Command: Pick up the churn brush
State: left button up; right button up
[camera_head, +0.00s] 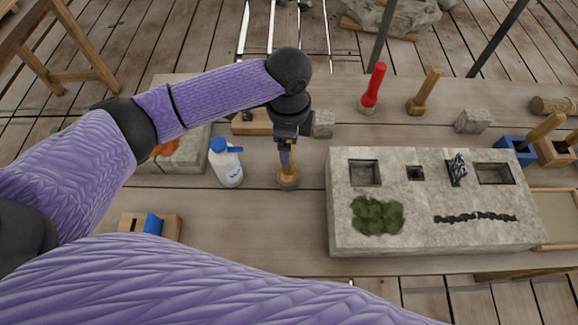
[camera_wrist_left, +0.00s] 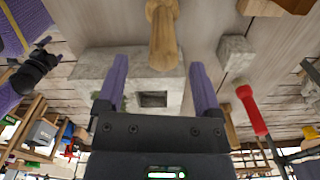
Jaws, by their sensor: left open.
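A wooden tool (camera_head: 288,178), which looks like the churn brush, stands on the table under my left gripper (camera_head: 287,152). It has a light wooden shaft and a wider, darker round base. In the left wrist view the wooden tool (camera_wrist_left: 163,35) lies ahead, lined up with the gap between the purple fingers of my left gripper (camera_wrist_left: 158,75). The fingers are apart with nothing clearly held between them. In the head view the fingers partly hide the tool's upper end. My right gripper (camera_wrist_left: 40,58) seems to show small and dark at the left of the wrist view; its jaws are unclear.
A white bottle with a blue cap (camera_head: 227,165) stands close left of the tool. A large stone block (camera_head: 450,238) with square recesses lies to the right. A red tool (camera_head: 373,88), another wooden tool (camera_head: 425,92) and a small stone cube (camera_head: 323,124) stand behind.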

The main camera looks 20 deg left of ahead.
pick_arm(q)
notch_tip(320, 180, down, 5)
jog(key=shift+w+a+r+b, duration=0.1)
jog(key=shift+w+b, duration=0.05)
jog(key=shift+b, duration=0.45)
grip_shut()
